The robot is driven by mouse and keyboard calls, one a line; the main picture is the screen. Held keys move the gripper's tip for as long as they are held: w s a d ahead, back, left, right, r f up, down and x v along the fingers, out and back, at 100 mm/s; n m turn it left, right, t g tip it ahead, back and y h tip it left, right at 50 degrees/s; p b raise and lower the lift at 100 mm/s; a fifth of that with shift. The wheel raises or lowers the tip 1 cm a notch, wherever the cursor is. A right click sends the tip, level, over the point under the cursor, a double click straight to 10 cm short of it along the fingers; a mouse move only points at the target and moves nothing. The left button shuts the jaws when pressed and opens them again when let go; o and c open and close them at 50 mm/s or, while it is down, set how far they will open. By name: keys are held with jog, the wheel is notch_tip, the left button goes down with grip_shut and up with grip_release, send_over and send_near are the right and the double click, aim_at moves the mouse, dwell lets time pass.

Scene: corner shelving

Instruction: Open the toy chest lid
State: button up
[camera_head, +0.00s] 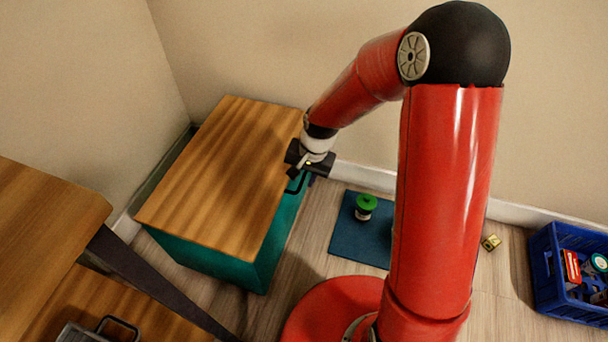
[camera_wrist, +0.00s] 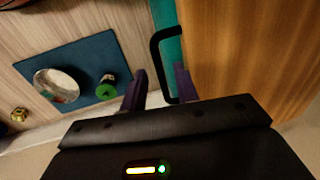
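The toy chest has a flat wooden lid (camera_head: 215,165) that lies shut on a teal body (camera_head: 210,262). A black bar handle (camera_head: 297,187) is on the chest's right side, just under the lid edge. In the wrist view the handle (camera_wrist: 155,60) stands out from the teal side (camera_wrist: 172,45), beside the lid (camera_wrist: 240,50). My gripper (camera_head: 304,176) is at the handle, by the lid's right edge. In the wrist view my gripper's dark fingers (camera_wrist: 160,80) are apart, with the handle's near end seen between them. I cannot tell if they touch it.
A blue mat (camera_head: 343,238) on the floor holds a green-capped jar (camera_head: 366,205) and a pale round container (camera_wrist: 57,86). A small yellow cube (camera_head: 491,242) and a blue crate (camera_head: 540,275) are farther right. Walls stand behind and left of the chest; a wooden table (camera_head: 35,225) is at left.

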grip_shut()
jog(key=shift+r, duration=0.1)
